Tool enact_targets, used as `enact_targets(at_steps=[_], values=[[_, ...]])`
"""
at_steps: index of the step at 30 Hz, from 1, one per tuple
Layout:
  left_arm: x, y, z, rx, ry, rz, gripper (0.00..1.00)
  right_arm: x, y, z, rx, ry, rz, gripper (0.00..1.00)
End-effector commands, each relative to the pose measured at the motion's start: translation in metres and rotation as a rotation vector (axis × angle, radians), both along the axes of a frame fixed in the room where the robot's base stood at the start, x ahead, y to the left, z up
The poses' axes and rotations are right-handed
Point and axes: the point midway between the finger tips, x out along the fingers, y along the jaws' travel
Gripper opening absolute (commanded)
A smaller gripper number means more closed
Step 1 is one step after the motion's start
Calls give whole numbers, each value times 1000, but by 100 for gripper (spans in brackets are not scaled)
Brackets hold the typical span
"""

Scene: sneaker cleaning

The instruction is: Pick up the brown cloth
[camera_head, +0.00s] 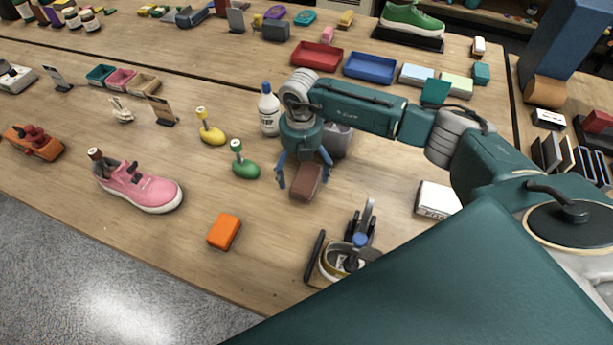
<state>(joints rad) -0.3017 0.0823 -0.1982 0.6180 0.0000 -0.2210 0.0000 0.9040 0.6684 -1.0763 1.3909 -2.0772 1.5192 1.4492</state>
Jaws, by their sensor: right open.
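The brown cloth (306,183) looks like a small folded reddish-brown block. It lies on the wooden table in the middle of the head view. My right gripper (304,177) reaches down over it from above, with one blue finger on each side of the cloth. The fingers are spread and open. I cannot tell whether they touch the cloth. The gripper's body hides part of the table behind it. My left gripper is not in view.
A white bottle (269,112) and a grey container (337,141) stand close behind the gripper. A green brush (244,167) is to the left, with a pink sneaker (140,187) farther left. An orange block (224,231) and a round tin (341,262) lie nearer.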

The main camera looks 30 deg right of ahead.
Motion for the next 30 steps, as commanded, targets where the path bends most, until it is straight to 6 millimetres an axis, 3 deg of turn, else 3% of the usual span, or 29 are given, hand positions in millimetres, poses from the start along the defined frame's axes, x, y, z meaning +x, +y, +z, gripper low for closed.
enact_targets(at_steps=[1, 5, 14, 21, 30], values=[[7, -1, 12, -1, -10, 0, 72, -3, 0, -3, 0, 5, -1, 91], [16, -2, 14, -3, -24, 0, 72, -2, 0, -22, 0, 3, 0, 91], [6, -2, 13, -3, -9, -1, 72, -1, 0, -28, 1, -1, 1, 91], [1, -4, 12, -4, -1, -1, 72, -1, 0, -28, 1, -1, 1, 43], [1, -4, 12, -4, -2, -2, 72, 0, 0, -27, 1, -1, 1, 41]])
